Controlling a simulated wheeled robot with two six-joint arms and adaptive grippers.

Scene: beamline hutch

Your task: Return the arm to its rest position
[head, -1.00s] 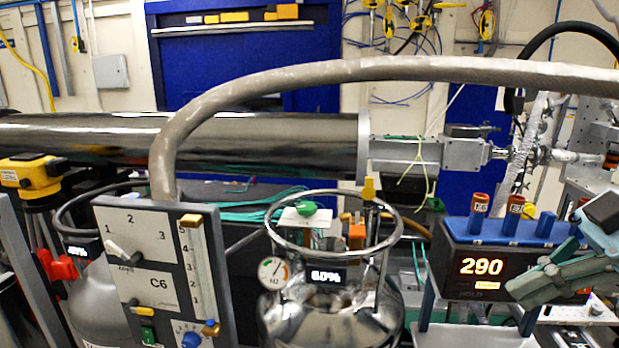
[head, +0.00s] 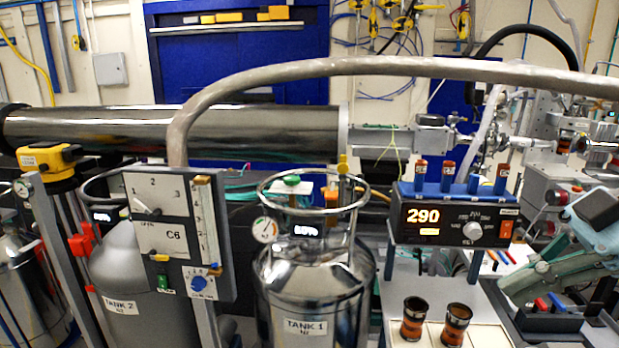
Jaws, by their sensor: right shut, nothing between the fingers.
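My right gripper (head: 516,281) is at the right side of the head view, with its green-grey fingers pointing left and slightly down. It is shut and holds nothing. It is in front of the bench area, to the right of and below the controller box (head: 452,218) that reads 290. My right arm comes in from the right edge, and most of it is out of frame. My left gripper and arm are not in the view.
Tank 1 (head: 311,288) stands at centre and tank 2 (head: 130,300) at left, behind the C6 panel (head: 160,215). A thick grey hose (head: 380,66) arches across. Two dark cups (head: 413,318) stand on a white surface below the controller. Equipment crowds the right side.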

